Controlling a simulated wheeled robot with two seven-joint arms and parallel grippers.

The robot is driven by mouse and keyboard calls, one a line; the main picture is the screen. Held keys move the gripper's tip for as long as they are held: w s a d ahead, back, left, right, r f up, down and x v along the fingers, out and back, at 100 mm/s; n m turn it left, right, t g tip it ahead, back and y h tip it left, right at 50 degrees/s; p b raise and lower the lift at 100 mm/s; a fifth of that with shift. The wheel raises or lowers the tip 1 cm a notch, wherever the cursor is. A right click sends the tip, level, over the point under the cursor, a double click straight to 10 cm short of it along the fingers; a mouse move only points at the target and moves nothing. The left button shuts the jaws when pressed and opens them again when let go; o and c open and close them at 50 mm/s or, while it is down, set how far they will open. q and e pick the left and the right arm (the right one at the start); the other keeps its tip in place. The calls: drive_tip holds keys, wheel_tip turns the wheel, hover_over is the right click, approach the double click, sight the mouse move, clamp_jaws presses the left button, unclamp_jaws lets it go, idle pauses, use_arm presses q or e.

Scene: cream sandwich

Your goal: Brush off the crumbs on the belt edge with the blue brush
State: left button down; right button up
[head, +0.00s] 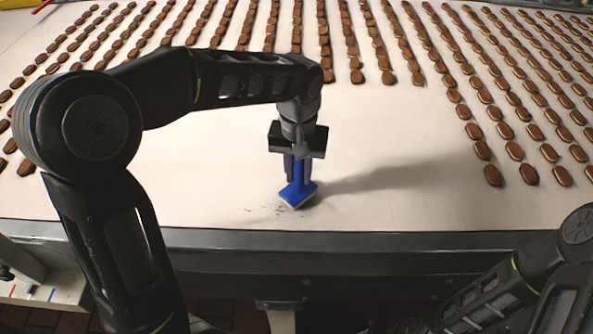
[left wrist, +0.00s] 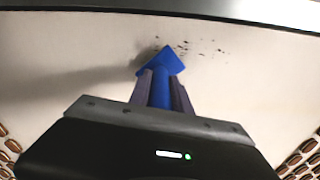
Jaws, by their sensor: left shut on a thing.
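The blue brush (head: 298,193) is held upright in my left gripper (head: 298,174), over the near part of the pale belt. It also shows in the left wrist view (left wrist: 162,65), between the two fingers of my left gripper (left wrist: 163,85). The gripper is shut on its handle. Dark crumbs (head: 262,210) lie on the belt near its front edge, just left of the brush head. In the left wrist view the crumbs (left wrist: 205,47) lie beside and beyond the brush head. I cannot tell if the bristles touch the belt. My right gripper is out of view.
Rows of brown cream sandwiches (head: 350,45) cover the far and side parts of the belt (head: 400,130). A dark metal edge (head: 350,243) runs along the belt's front. My right arm is at the lower right.

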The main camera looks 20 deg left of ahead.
use_arm(q)
drive_tip(key=shift+w+d, duration=0.25)
drive_tip(key=shift+d, duration=0.5)
drive_tip(key=shift+w+d, duration=0.2)
drive_tip(key=shift+d, duration=0.55)
drive_tip(key=shift+d, duration=0.1)
drive_tip(key=shift+w+d+r+p, duration=0.1)
drive_tip(key=shift+w+d+p, duration=0.15)
drive_tip(key=shift+d, duration=0.4)
drive_tip(key=shift+w+d+p, duration=0.15)
drive_tip(key=shift+w+d, duration=0.15)
drive_tip(key=shift+d, duration=0.3)
drive_tip(key=shift+s, duration=0.15)
drive_tip(key=shift+s+d+b, duration=0.2)
drive_tip(key=shift+s+b, duration=0.1)
drive_tip(key=shift+s, duration=0.2)
drive_tip(key=shift+s+d+b, duration=0.2)
drive_tip(key=shift+s+b, duration=0.05)
drive_tip(key=shift+s, duration=0.25)
drive_tip(key=shift+s+d, duration=0.2)
drive_tip(key=shift+s, duration=0.45)
drive_tip(key=shift+s+a+f+b, duration=0.15)
drive_tip(key=shift+s+a+b, duration=0.15)
drive_tip(key=shift+a, duration=0.4)
drive_tip(key=shift+s+a+f+b, duration=0.15)
drive_tip(key=shift+s+a, duration=0.1)
drive_tip(key=shift+a, duration=0.45)
